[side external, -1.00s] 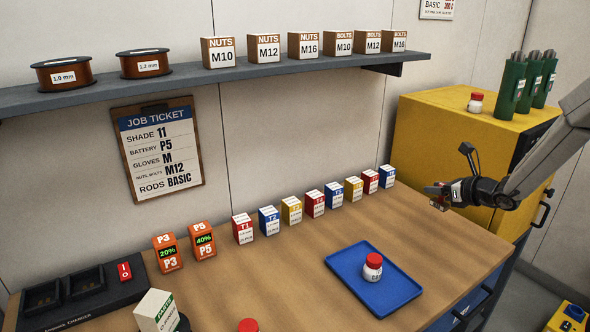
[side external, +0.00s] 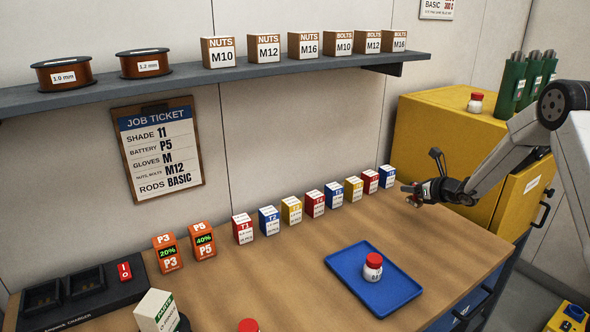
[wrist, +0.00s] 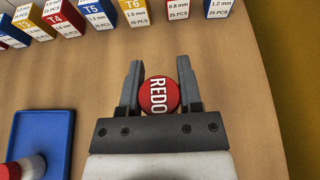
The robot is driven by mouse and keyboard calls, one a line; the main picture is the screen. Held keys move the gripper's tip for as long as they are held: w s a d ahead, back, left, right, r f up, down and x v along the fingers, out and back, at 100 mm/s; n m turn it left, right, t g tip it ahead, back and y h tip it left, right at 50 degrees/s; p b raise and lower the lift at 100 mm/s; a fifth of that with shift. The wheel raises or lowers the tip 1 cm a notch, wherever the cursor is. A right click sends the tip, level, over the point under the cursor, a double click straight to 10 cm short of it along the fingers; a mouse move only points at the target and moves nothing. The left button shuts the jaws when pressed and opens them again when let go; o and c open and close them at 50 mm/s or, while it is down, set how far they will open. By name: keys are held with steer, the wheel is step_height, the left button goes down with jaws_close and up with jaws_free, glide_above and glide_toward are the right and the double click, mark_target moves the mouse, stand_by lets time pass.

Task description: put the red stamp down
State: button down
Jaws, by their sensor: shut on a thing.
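The red stamp (wrist: 158,96) shows a round red face with white letters reading "REDO" in the wrist view. My gripper (wrist: 160,70) is shut on it, with one dark finger on each side. In the side external view my gripper (side external: 411,194) is over the right end of the wooden bench (side external: 430,240), near the row of boxes. The stamp is small and mostly hidden there. I cannot tell the exact gap between the stamp and the bench.
A row of small coloured boxes (side external: 314,203) stands along the back of the bench. A blue tray (side external: 345,275) holds a red-capped jar (side external: 372,267). A yellow cabinet (side external: 440,135) stands at the right. Bare bench lies between the tray and boxes.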

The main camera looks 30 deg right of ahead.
steer(key=shift+w+d+f, duration=0.3)
steer(key=shift+w+f, duration=0.4)
steer(key=shift+f, duration=0.15)
steer(key=shift+w+d+f, duration=0.25)
steer(key=shift+w+f, duration=0.4)
steer(key=shift+f, duration=0.2)
steer(key=shift+w+d+f, duration=0.1)
steer(key=shift+w+f, duration=0.15)
steer(key=shift+f, duration=1.6)
steer(key=shift+f, duration=0.15)
steer(key=shift+c, duration=1.4)
jaws_free()
